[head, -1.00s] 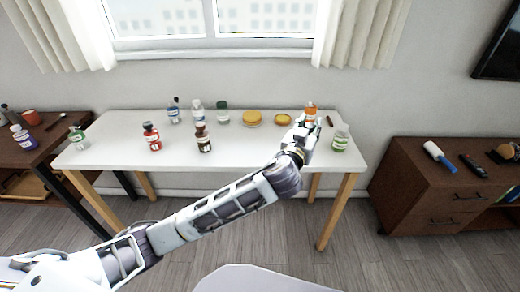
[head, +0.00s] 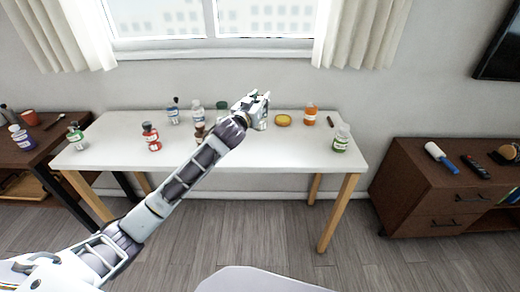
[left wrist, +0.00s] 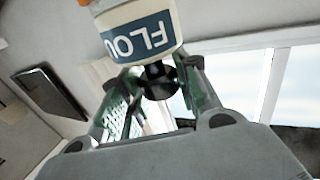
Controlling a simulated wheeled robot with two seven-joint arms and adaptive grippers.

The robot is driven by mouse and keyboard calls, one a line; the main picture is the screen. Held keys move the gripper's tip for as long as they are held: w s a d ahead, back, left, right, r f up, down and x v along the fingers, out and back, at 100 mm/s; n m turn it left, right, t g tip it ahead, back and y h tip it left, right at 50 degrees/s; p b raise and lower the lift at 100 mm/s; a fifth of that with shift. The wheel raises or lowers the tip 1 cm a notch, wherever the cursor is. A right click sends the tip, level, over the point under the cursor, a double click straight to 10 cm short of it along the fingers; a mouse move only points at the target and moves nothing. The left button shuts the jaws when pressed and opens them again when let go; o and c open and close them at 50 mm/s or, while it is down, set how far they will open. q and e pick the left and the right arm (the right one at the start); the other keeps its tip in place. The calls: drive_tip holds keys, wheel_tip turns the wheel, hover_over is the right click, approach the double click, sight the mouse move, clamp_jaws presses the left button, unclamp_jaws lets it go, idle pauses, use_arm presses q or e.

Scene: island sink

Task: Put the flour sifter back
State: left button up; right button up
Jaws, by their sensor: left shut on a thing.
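The flour sifter (left wrist: 145,38) is a pale jar with a blue band lettered "FLOU", cut off by the top edge of the left wrist view. My left gripper (left wrist: 155,88) is shut on it, with a finger at either side. In the head view my left gripper (head: 260,102) is over the back middle of the white table (head: 240,158), and I cannot clearly make out the sifter there. My right gripper is in neither view.
Several bottles stand on the table, among them a red one (head: 152,137), an orange one (head: 310,115) and a green one (head: 341,139). A round yellow item (head: 283,120) lies right of my gripper. A brown cabinet (head: 440,190) stands at the right.

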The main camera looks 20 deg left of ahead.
sight(260, 125)
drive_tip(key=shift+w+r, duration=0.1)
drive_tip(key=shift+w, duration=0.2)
use_arm(q)
drive_tip(key=shift+f, duration=0.15)
drive_tip(key=shift+f, duration=0.25)
drive_tip(key=shift+f+b, duration=0.65)
drive_tip(key=shift+f, duration=1.9)
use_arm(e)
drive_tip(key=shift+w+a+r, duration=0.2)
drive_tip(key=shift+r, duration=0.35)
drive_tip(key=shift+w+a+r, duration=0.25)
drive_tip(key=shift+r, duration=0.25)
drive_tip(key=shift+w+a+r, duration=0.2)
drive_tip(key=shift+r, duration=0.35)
use_arm(q)
drive_tip(key=shift+f, duration=0.1)
drive_tip(key=shift+f, duration=0.2)
drive_tip(key=shift+f+b, duration=0.55)
drive_tip(key=shift+f, duration=1.2)
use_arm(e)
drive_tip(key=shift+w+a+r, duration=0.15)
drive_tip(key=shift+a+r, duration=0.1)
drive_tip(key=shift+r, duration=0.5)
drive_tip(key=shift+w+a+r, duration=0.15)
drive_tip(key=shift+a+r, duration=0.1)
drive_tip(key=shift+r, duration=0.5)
use_arm(q)
drive_tip(key=shift+f, duration=0.1)
